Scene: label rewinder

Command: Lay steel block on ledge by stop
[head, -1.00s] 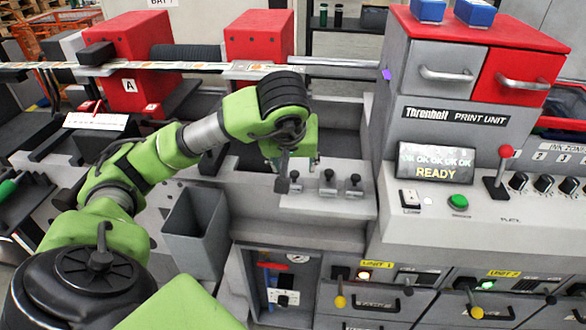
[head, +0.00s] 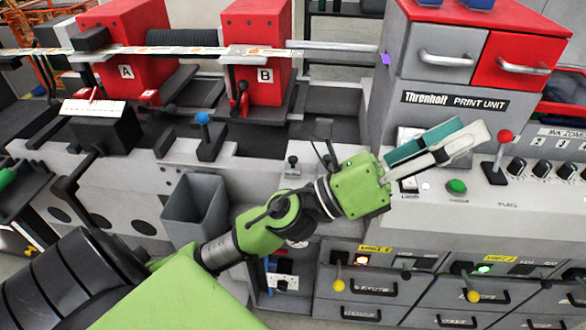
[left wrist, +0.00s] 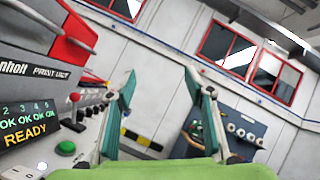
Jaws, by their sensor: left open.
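My left gripper (head: 473,130) is in front of the print unit, near the OK/READY screen, which it partly covers. Its teal and pale fingers point right. In the left wrist view the two fingers (left wrist: 161,80) stand apart with nothing between them. I cannot make out a steel block in either view. A grey ledge (head: 262,178) with a black knob (head: 293,165) runs along the machine front, partly hidden by my left arm. I cannot tell which part is the stop. My right gripper is not in view.
The print unit (head: 455,103) stands at right, with a red-knobbed lever (head: 505,137) and a green button (head: 456,186) close to my fingers. A grey open bin (head: 192,215) and a blue-knobbed lever (head: 203,118) are left of my forearm. Red units stand behind.

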